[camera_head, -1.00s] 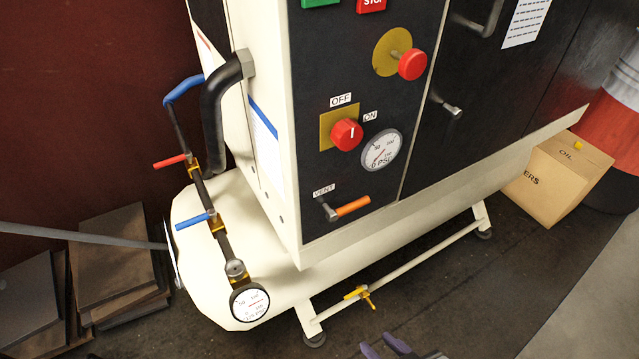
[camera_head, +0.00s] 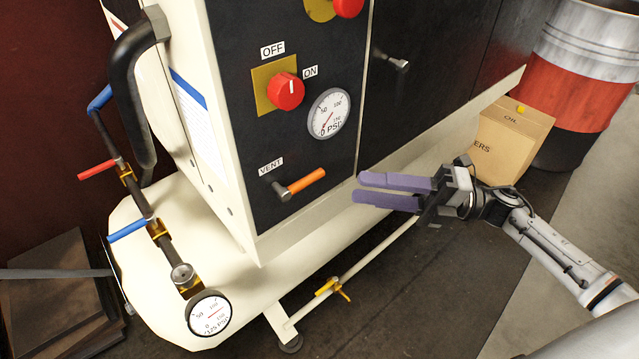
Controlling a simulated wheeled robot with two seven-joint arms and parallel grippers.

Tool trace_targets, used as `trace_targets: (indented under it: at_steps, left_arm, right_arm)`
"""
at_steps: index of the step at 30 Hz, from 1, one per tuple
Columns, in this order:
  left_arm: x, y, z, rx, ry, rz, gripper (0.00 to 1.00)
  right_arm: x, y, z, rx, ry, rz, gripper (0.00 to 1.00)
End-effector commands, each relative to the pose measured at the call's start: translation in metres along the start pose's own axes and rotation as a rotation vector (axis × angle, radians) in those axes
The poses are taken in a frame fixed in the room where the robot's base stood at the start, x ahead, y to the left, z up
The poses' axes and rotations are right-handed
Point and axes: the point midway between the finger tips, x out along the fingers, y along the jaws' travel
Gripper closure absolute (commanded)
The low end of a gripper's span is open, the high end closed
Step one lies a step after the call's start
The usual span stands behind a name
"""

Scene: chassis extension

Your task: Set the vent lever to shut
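The vent lever (camera_head: 304,182) has an orange handle on a grey pivot, low on the black front panel of the compressor, under the VENT label (camera_head: 271,166). The handle points right and slightly up from its pivot. My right gripper (camera_head: 358,189) comes in from the right with its purple fingers pointing left at the lever. The fingers are apart with a gap between them and nothing in it. They are to the right of the orange handle tip and appear not to touch it. My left gripper is not in view.
A red OFF/ON knob (camera_head: 286,91) and a pressure gauge (camera_head: 329,113) sit above the lever. The cream tank (camera_head: 165,270) with blue and red valve handles is at lower left. A cardboard box (camera_head: 511,140) and a drum (camera_head: 580,85) stand at right. Floor at lower right is clear.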

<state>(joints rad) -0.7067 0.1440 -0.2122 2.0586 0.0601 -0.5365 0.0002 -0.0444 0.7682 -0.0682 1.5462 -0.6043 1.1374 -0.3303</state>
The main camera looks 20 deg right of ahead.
Motion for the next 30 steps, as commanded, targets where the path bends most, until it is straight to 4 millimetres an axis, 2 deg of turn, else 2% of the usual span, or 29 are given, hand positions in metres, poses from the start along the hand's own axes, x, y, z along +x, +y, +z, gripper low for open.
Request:
trace_targets:
  at_steps: [9,15,19,27,30]
  left_arm:
    - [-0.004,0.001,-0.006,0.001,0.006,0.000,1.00]
    - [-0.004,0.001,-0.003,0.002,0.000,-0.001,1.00]
    - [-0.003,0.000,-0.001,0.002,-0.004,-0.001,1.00]
    - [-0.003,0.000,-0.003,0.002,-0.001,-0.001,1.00]
    - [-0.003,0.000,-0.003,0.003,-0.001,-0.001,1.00]
  right_arm:
    - [0.059,0.003,0.000,0.002,-0.001,0.007,0.68]
    - [0.086,0.002,0.000,0.004,-0.002,0.006,0.68]
    - [0.093,0.002,0.000,0.005,-0.003,0.005,0.68]
    - [0.094,0.001,0.000,0.005,-0.003,0.004,0.68]
    - [0.094,0.001,0.000,0.005,-0.003,0.004,0.83]
